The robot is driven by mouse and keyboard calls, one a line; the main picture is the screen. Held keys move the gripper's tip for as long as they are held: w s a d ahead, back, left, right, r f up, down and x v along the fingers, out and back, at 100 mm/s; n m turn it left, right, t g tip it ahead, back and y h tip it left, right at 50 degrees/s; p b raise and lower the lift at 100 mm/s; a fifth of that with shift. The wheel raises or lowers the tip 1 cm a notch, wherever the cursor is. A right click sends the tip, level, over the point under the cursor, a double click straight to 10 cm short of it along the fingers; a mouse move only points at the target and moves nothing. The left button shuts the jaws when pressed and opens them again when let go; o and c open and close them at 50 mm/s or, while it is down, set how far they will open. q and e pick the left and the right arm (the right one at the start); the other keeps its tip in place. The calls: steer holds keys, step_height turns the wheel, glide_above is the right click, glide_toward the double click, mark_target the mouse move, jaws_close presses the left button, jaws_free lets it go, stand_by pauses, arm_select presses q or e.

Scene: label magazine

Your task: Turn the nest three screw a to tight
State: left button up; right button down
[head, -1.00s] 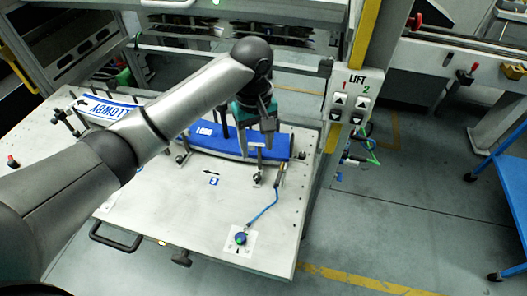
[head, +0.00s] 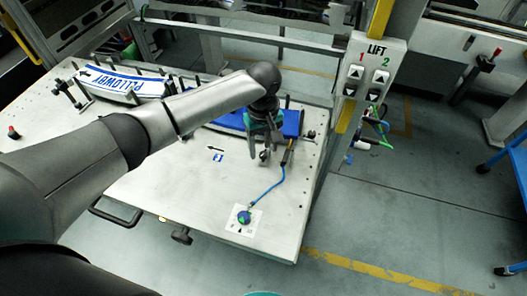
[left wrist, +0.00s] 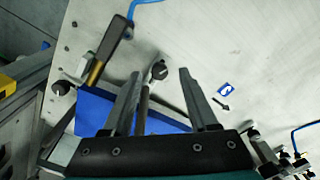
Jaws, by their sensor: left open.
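A clamp screw with a dark round knob (left wrist: 158,70) stands at the near side of a blue curved part, beside the blue-and-white nest label (left wrist: 224,90), which appears to read 3. In the head view the knob (head: 264,155) is small and partly hidden by my fingers. My left gripper (head: 265,149) points down over it. In the left wrist view its two fingers (left wrist: 160,75) are spread, with the knob in the gap between the tips and touching neither visibly. The blue part (left wrist: 95,112) lies partly under the gripper. I cannot read the screw's tightness.
Another black knob (left wrist: 62,88) is at the plate's edge. A LIFT button panel (head: 366,72) stands right. The plate's front (head: 170,195) is mostly clear.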

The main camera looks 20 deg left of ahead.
arm_select(q)
steer(key=shift+f, duration=0.65)
jaws_close()
